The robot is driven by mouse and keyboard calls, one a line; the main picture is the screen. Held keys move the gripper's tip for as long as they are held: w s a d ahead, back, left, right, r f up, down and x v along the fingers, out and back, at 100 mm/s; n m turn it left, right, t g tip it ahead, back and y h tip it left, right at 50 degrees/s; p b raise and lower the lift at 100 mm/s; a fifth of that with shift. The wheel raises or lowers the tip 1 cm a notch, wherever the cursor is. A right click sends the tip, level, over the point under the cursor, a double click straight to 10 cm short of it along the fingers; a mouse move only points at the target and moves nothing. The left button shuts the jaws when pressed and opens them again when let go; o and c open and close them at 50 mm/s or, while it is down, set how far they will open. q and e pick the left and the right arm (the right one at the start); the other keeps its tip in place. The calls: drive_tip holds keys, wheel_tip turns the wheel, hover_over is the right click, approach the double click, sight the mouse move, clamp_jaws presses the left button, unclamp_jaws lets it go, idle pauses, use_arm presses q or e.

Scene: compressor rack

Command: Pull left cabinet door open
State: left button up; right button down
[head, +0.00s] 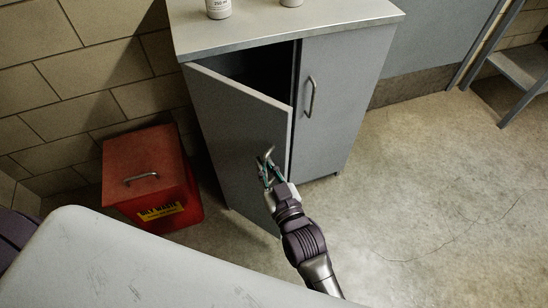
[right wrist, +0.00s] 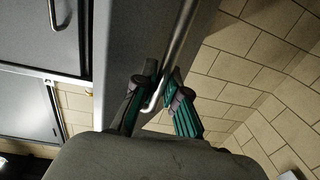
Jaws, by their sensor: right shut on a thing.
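A grey metal cabinet (head: 345,85) stands against the block wall in the head view. Its left door (head: 232,125) is swung partly open, with a dark gap above its top edge. The right door (head: 327,115) is closed. My right gripper (head: 267,172) is shut on the left door's bar handle (head: 268,155). In the right wrist view the two teal fingers (right wrist: 160,95) sit on both sides of the lower end of the handle (right wrist: 172,52). My left gripper is not in view.
A red oily waste bin (head: 150,180) stands on the floor left of the open door. Bottles (head: 218,9) stand on the cabinet top. A pale surface (head: 130,265) fills the lower left foreground.

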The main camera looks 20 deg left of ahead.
drive_tip(key=shift+s, duration=0.1)
idle(0.3)
drive_tip(key=c, duration=1.2)
unclamp_jaws()
drive_tip(key=v, duration=1.2)
drive_tip(key=shift+a, duration=0.1)
drive_tip(key=shift+c, duration=0.3)
